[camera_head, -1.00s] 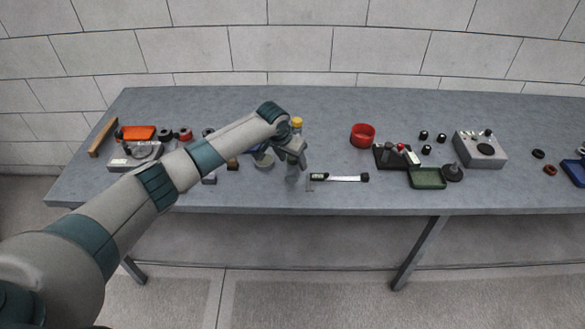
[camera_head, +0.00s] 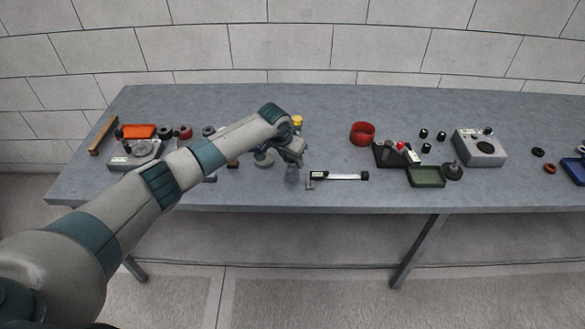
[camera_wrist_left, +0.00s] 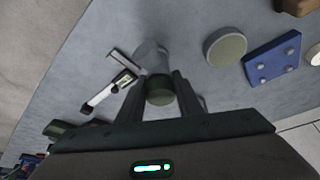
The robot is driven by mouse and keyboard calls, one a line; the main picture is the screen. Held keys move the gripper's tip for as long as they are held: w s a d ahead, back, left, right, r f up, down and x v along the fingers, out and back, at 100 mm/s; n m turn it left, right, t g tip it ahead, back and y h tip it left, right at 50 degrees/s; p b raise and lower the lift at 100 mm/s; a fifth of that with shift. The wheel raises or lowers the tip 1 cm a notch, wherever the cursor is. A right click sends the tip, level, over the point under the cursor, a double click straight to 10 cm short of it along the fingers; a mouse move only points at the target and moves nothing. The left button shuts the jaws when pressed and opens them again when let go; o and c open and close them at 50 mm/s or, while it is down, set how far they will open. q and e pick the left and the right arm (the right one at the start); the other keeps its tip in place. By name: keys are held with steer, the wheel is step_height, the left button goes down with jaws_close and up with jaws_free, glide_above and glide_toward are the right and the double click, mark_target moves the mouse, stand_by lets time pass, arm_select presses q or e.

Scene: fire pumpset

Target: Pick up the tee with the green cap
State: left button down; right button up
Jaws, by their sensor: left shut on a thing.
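The tee (camera_wrist_left: 151,57) is a grey fitting with a dark green cap (camera_wrist_left: 160,91), seen in the left wrist view. The green cap sits between the two fingers of my left gripper (camera_wrist_left: 160,98), which is shut on the tee. In the head view the grey tee (camera_head: 291,174) shows just below my left gripper (camera_head: 294,158), near the middle front of the table. The green cap is hidden there by the hand. I cannot tell whether the tee touches the table. My right gripper is in neither view.
A yellow-topped item (camera_head: 297,121) stands behind the hand.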

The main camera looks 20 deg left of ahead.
arm_select(q)
steer(key=shift+r, duration=0.2)
steer(key=shift+r+b, duration=0.45)
steer(key=shift+r, duration=0.1)
step_height(320, 180, up, 2)
steer(key=shift+w+r+b, duration=0.1)
steer(key=shift+r+b, duration=0.15)
steer(key=shift+b, duration=0.35)
steer(key=s+d+r+b, duration=0.3)
steer(key=s+d+r, duration=0.4)
steer(key=d, duration=0.2)
steer(key=shift+s, duration=0.2)
